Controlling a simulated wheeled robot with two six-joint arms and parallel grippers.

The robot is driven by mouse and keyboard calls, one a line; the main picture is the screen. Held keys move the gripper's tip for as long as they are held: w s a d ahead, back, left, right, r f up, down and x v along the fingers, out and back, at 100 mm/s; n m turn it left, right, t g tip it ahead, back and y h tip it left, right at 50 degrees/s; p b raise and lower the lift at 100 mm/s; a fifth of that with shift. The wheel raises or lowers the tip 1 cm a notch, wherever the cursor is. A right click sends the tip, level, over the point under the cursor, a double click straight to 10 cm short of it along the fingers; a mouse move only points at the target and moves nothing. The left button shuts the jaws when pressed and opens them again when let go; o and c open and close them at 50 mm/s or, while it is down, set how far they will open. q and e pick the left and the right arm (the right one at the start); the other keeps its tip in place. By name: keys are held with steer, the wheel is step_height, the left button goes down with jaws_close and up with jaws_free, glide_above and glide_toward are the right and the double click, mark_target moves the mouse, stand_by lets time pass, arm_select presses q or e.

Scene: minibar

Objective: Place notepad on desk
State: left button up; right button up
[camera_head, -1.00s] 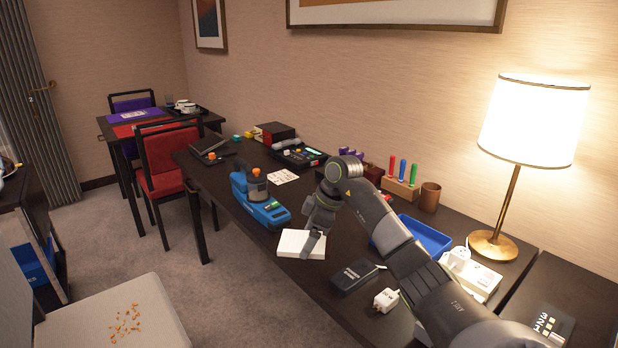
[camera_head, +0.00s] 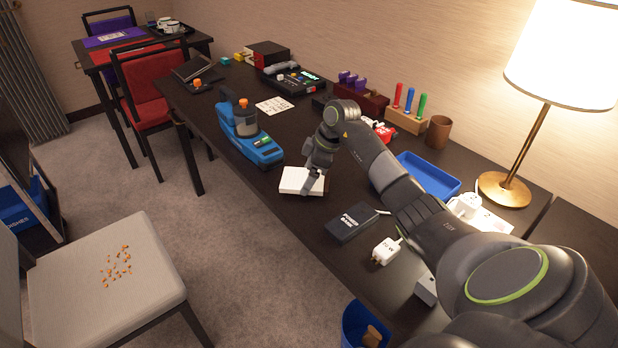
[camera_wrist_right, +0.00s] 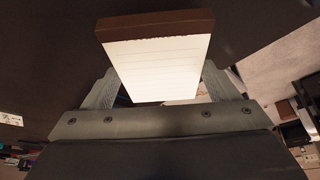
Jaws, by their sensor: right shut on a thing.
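The notepad (camera_head: 298,182) is a white block of paper at the front edge of the dark desk (camera_head: 290,215). In the right wrist view the notepad (camera_wrist_right: 155,65) has ruled lines and a brown bound edge, and it sits between the two fingers. My right gripper (camera_head: 315,180) is shut on the notepad, coming from the right and above. The notepad is over or on the desk's front edge; whether it touches the surface I cannot tell. My left gripper is not in view.
A blue machine (camera_head: 250,140) stands just left of the notepad. A black power bank (camera_head: 351,222) and a white plug (camera_head: 386,251) lie to the right. A blue tray (camera_head: 430,175), a pen holder (camera_head: 405,121) and a lamp (camera_head: 505,188) stand farther back. A chair (camera_head: 105,275) stands in front.

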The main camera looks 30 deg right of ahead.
steer(key=shift+f, duration=1)
steer(key=shift+f, duration=0.15)
steer(key=o, duration=0.9)
steer(key=shift+o, duration=0.2)
steer(key=v, duration=1.2)
